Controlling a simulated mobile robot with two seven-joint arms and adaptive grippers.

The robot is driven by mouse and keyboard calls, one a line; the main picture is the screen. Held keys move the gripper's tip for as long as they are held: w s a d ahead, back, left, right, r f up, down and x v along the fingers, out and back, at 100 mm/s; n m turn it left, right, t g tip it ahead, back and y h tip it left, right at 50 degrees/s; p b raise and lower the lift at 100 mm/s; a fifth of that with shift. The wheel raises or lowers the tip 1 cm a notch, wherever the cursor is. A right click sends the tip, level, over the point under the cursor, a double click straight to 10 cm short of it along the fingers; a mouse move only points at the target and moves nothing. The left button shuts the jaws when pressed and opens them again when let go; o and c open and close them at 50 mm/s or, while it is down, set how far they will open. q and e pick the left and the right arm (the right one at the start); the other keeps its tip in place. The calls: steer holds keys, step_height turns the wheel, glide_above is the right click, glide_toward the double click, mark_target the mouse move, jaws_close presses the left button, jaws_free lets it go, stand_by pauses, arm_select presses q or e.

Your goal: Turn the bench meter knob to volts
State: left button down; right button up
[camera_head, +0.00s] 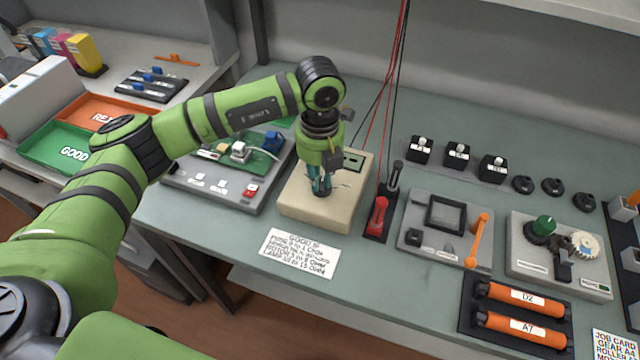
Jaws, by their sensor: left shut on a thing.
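The bench meter (297,208) is a beige box on the green-grey bench, with a small dark display (353,162) at its back right. My left gripper (320,188) points down onto the middle of the meter's top face and is shut. Its fingers are around the knob, which they hide, so I cannot read where the knob points. Small markings beside the fingers are too small to read. My right gripper is not in the view.
Red and black probes (378,216) stand right of the meter, their leads rising behind. A board fixture (225,185) is close on the left. A printed card (300,254) lies in front. A grey device with an orange lever (478,240) stands further right.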

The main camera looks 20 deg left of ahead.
mark_target(320, 182)
arm_select(q)
steer(key=shift+w+m+b, duration=0.1)
steer(key=shift+m+b, duration=1)
steer(key=shift+m, duration=0.2)
steer(key=shift+r, duration=0.1)
steer(key=c, duration=1.2)
jaws_free()
step_height(320, 182, up, 12)
